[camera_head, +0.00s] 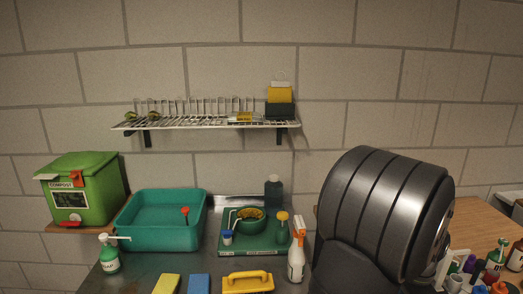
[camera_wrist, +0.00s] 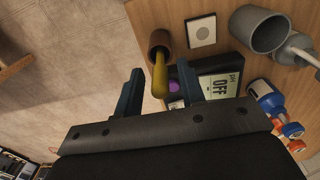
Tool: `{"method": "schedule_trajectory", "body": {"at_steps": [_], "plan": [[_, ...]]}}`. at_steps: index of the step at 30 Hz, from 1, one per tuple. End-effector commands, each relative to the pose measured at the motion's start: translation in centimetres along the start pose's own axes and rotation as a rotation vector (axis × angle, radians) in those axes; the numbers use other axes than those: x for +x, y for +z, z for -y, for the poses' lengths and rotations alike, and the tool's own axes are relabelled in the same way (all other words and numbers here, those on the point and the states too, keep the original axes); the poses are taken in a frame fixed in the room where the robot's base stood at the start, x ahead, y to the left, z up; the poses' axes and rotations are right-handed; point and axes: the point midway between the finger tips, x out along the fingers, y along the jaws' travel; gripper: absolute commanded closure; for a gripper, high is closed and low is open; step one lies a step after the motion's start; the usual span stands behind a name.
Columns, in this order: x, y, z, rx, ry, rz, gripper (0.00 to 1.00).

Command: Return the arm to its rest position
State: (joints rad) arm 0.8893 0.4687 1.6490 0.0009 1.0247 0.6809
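My gripper (camera_wrist: 160,72) shows in the wrist view as two dark blue fingers with a wide gap between them. It is open, and no object is clamped between the fingers. Beyond the gap lies a yellow handle (camera_wrist: 159,78) that reaches out of a brown cup (camera_wrist: 160,40); it seems to be apart from the fingers. In the head view a large dark link of my arm fills the right of the picture. My gripper is not visible there.
The wrist view shows a wooden tabletop (camera_wrist: 188,13) with a pH meter (camera_wrist: 222,84), a grey cup (camera_wrist: 256,30) and a blue-and-white bottle (camera_wrist: 262,97). In the head view, a wire shelf (camera_head: 200,123), teal basin (camera_head: 160,240), green compost bin (camera_head: 85,192) and spray bottle (camera_head: 296,262) stand left of my arm.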

Motion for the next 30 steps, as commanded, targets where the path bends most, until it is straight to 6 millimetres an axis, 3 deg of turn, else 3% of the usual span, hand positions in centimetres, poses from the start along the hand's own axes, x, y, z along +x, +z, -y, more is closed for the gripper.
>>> {"method": "schedule_trajectory", "body": {"at_steps": [2,3,7,17,25,30], "plan": [[1.5,0.1,-0.1,0.000,0.002,0.003,0.64],[0.3,-0.1,0.1,0.000,-0.003,-0.004,0.64],[-1.4,0.0,0.0,0.000,-0.002,-0.002,0.64],[-2.5,0.0,0.0,0.000,0.000,0.001,0.64],[-2.1,0.0,0.0,0.000,0.001,0.001,0.64],[-0.2,0.0,0.0,0.000,0.002,0.003,0.64]]}}
